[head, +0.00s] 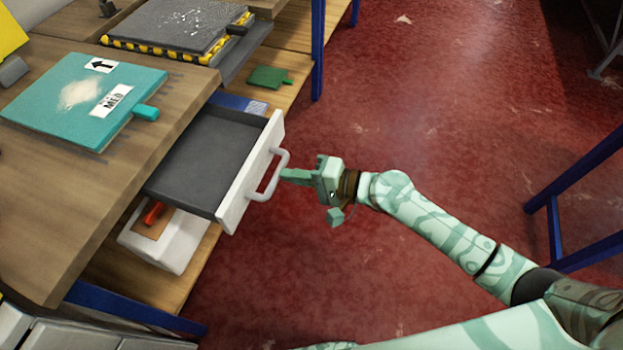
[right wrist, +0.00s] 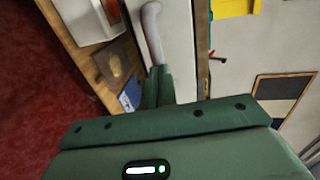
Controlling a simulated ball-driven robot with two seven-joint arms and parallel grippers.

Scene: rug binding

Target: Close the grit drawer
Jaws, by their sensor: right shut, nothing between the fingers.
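The grit drawer (head: 205,158) stands pulled out from under the wooden bench in the head view. Its inside is dark grey and looks empty. Its white front (head: 238,192) carries a pale bar handle (head: 270,176). My right gripper (head: 287,175) is shut and empty, with its fingertips at the outer side of the handle. In the right wrist view, the shut fingers (right wrist: 158,86) end near the handle (right wrist: 152,35) and the white front (right wrist: 178,45). I cannot tell whether they touch. My left gripper is not in view.
A teal board (head: 85,100) marked MED lies on the wooden bench (head: 40,215). A grey slab with yellow-black edging (head: 175,28) is behind it. Below the drawer, a lower shelf holds a white box (head: 165,240) and a green piece (head: 268,77). The red floor to the right is open.

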